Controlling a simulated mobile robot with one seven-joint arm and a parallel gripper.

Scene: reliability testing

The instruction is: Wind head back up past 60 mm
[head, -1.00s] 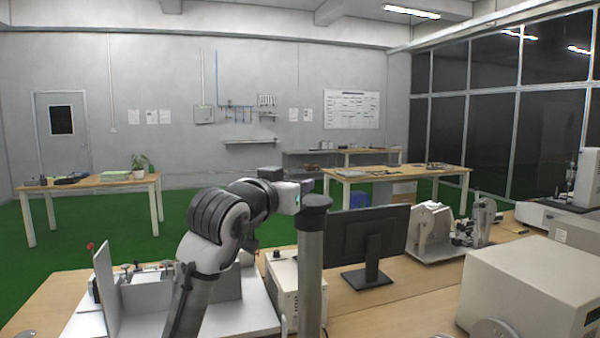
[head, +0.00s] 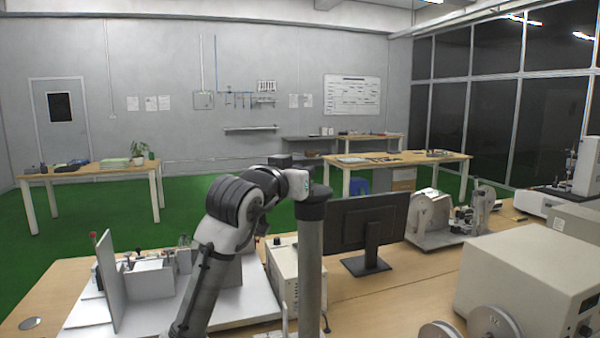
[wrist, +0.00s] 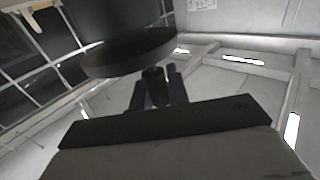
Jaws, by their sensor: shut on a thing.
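In the wrist view my gripper (wrist: 160,92) points up toward the ceiling. Its two dark fingers are closed around a narrow dark stem or knob (wrist: 153,78) between them. A broad dark round disc (wrist: 125,60) lies just above the fingertips, and a thicker dark body continues above it out of frame. I cannot tell from this view which machine these belong to. In the head view my arm bends over the bench, but my fingers and what they hold are not visible there. No scale or millimetre reading is legible, so the height of the head cannot be told.
On the bench are a white-plated apparatus (head: 148,282) with upright panels, a cream instrument box (head: 283,278), a black monitor (head: 363,232) and a large beige box (head: 535,287). Grey discs (head: 493,326) stand at the front right. Bare bench shows around the monitor's foot.

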